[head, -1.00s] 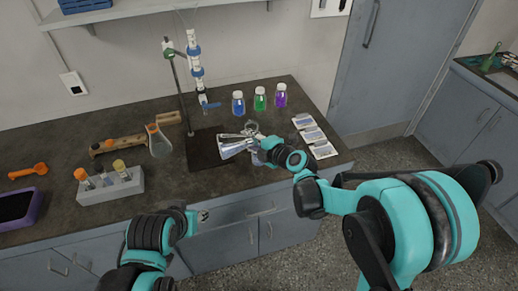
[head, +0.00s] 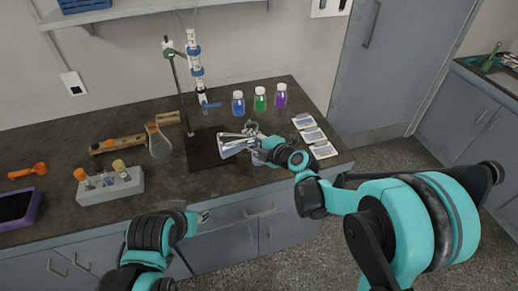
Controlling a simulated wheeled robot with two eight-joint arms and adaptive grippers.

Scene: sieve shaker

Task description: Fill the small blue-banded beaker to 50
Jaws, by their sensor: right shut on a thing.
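My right gripper (head: 238,144) is over the dark base plate, shut on a small, shiny, clear-looking thing that fits the small beaker. Its blue band and any liquid level are too small to make out. A tall white column with blue bands (head: 194,62) is held upright by a stand (head: 179,90). A blue tap (head: 209,105) is at its lower end, behind and left of my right gripper, apart from it. The dark base plate (head: 203,162) lies below the column. My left gripper (head: 203,216) is low at the bench's front edge, mostly hidden by its own arm.
Capped bottles of blue (head: 238,104), green (head: 260,100) and purple (head: 280,96) liquid stand behind my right gripper. Printed cards (head: 314,136) lie right. A conical flask (head: 158,143), a vial rack (head: 110,188) and an orange scoop (head: 28,170) are left.

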